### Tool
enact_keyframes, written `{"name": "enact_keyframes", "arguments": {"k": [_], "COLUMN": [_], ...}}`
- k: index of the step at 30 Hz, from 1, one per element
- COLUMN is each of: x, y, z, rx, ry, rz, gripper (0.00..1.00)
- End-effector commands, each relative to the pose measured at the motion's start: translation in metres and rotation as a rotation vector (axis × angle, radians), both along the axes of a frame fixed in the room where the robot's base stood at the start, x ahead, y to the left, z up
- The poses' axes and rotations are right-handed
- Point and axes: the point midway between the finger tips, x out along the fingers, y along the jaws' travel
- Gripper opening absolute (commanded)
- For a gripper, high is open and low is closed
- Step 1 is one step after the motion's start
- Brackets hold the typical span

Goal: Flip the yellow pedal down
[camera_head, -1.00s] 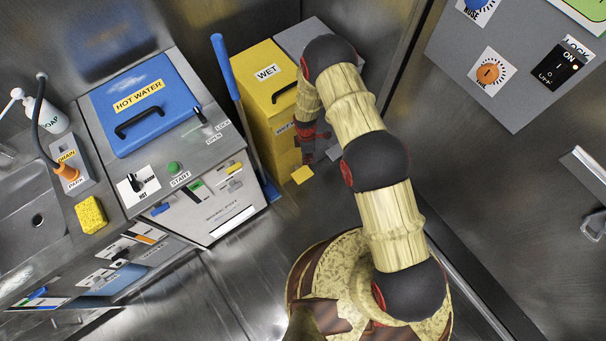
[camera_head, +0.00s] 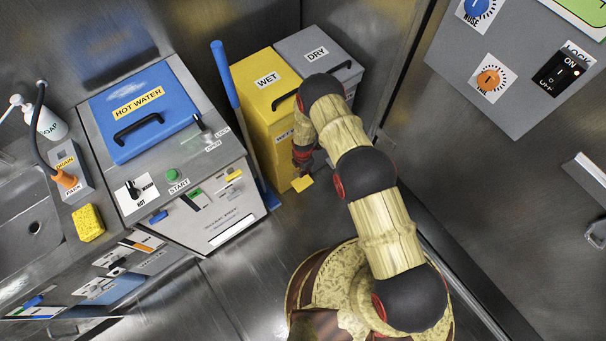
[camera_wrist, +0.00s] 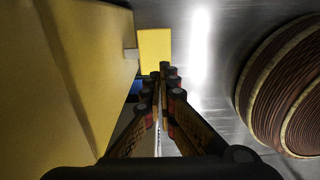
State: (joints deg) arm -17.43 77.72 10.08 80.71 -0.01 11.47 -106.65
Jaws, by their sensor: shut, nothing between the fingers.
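The yellow pedal (camera_head: 302,184) is a small flat plate low at the front of the yellow WET bin (camera_head: 262,92), near the floor. In the wrist view the pedal (camera_wrist: 155,51) sticks out from the bin's side on a short grey stem. My gripper (camera_head: 303,160) is beside the bin's front, just above the pedal in the head view. In the wrist view my gripper (camera_wrist: 164,72) is shut and empty, its fingertips close to the pedal's edge. I cannot tell whether they touch it.
A grey DRY bin (camera_head: 318,55) stands right of the yellow one. A blue-handled tool (camera_head: 226,75) leans at its left, next to the HOT WATER unit (camera_head: 170,130). The metal floor (camera_head: 245,265) in front is clear.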

Motion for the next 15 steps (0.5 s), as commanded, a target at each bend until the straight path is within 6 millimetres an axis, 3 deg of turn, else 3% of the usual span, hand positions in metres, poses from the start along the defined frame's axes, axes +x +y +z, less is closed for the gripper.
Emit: {"name": "enact_keyframes", "arguments": {"k": [3,15], "x": [-0.001,0.000], "y": [0.000,0.000], "z": [-0.029,-0.101], "rx": [0.000,-0.001], "ry": [0.002,-0.001], "rz": [0.000,-0.001], "gripper": [0.00,0.00]}}
